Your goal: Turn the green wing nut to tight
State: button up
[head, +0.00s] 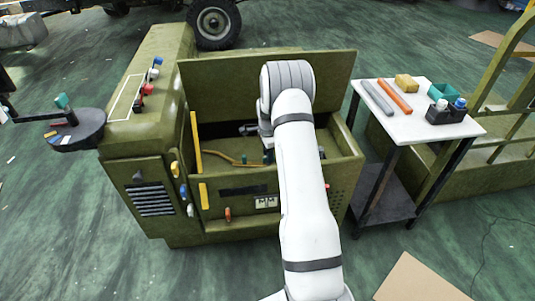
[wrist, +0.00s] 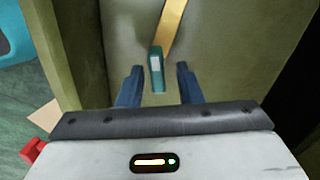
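A green, upright tab that looks like the wing nut (wrist: 156,72) shows in the wrist view, at the end of a yellow-orange strip (wrist: 173,22). My gripper (wrist: 160,69) has two blue fingers standing apart. The green piece appears between them in the picture, with a gap on both sides; I cannot tell how far ahead of the fingertips it lies. In the head view my gripper is mostly hidden behind my white arm, inside the open bay of the olive machine (head: 230,208). A small green patch shows there beside the arm, too small to identify.
The bay's raised lid (head: 220,88) stands behind my arm, and olive walls rise close on both sides in the wrist view. A red part (wrist: 33,150) shows at lower left there. A white-topped cart (head: 420,128) with tools and bottles stands to the right.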

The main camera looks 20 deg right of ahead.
jog(key=shift+o, duration=0.3)
jog(key=shift+s, duration=0.1)
jog(key=shift+r+p, duration=0.7)
jog(key=shift+r, duration=3.15)
jog(key=shift+r, duration=0.1)
jog(key=s+a+r+n+p, duration=0.3)
jog(key=s+a+r, duration=0.15)
jog(key=r, duration=0.45)
jog(key=s+a+r+n+t+p, duration=0.1)
jog(key=s+a+r+n+p, duration=0.3)
jog(key=r, duration=0.6)
jog(key=s+a+r+n+p, duration=0.35)
jog(key=s+r, duration=0.25)
jog(key=r, duration=0.3)
jog(key=s+a+r+n+p, duration=0.2)
jog(key=s+r+n, duration=0.1)
jog(key=s, duration=0.4)
jog(key=s+a+r+n+t+p, duration=0.1)
jog(key=s+a+r+n+p, duration=0.1)
jog(key=s+r, duration=0.2)
jog(key=s+a+r+n+p, duration=0.2)
jog(key=s+a+r+n, duration=0.1)
jog(key=s, duration=0.7)
jog(key=shift+r+n+t+p, duration=0.3)
jog(key=shift+r+n, duration=0.05)
